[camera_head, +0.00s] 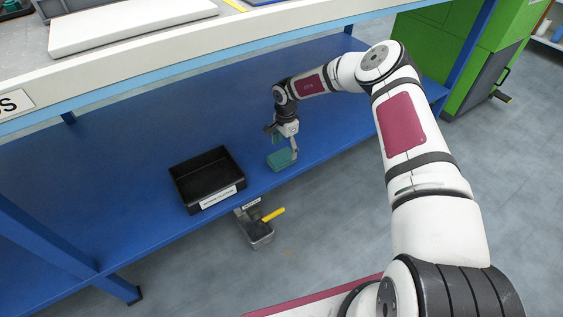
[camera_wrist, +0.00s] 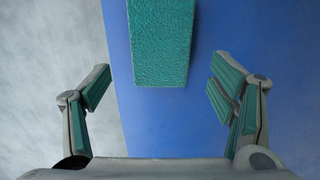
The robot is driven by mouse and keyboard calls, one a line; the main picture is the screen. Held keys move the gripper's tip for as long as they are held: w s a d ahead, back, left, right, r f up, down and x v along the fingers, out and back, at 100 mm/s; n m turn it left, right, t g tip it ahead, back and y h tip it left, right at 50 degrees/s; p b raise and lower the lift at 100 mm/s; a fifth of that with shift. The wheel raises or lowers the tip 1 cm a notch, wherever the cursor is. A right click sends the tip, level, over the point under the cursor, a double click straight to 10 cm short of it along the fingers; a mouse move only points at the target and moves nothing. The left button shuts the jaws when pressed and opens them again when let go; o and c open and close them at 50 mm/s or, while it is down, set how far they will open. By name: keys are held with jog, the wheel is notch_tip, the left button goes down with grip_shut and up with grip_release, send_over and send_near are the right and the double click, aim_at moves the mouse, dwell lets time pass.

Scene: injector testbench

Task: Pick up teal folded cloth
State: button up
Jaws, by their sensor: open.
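The teal folded cloth (camera_head: 281,159) lies on the blue lower shelf, close to its front edge and to the right of a black bin. It is a flat block with a rough surface, and it also shows at the top middle of the wrist view (camera_wrist: 160,40). My gripper (camera_head: 284,148) is at the cloth in the head view. In the wrist view my gripper (camera_wrist: 160,88) is open, with one teal-padded finger on each side and the near end of the cloth between their lines. Gaps show between the cloth and both fingers. The cloth's far end is out of the wrist view.
The black bin (camera_head: 207,199) with a white label stands on the blue shelf (camera_head: 120,165). A grey metal container (camera_head: 258,232) with a yellow-handled tool (camera_head: 273,214) is below the front edge. The upper bench top (camera_head: 185,50) overhangs the shelf's back. A green cabinet (camera_head: 440,60) is at right.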

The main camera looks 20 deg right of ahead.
aim_at(285, 154)
notch_tip(285, 154, down, 5)
jog(key=b, duration=0.3)
jog(key=shift+w, duration=0.1)
jog(key=c, duration=1.3)
jog(key=shift+o, duration=0.2)
jog(key=shift+r, duration=0.2)
jog(key=shift+r+p, duration=0.45)
jog(key=shift+r, duration=0.1)
jog(key=shift+s+d+r+p, duration=0.1)
jog(key=shift+s+r+p, duration=0.15)
jog(key=shift+r+p, duration=0.35)
jog(key=shift+s+r+p, duration=0.2)
jog(key=shift+r+p, duration=0.15)
jog(key=shift+r, duration=0.3)
jog(key=s+r+p, duration=0.1)
jog(key=s+p, duration=0.4)
jog(key=s, duration=1)
jog(key=shift+a+p, duration=0.2)
jog(key=shift+p, duration=0.15)
jog(key=shift+s, duration=0.1)
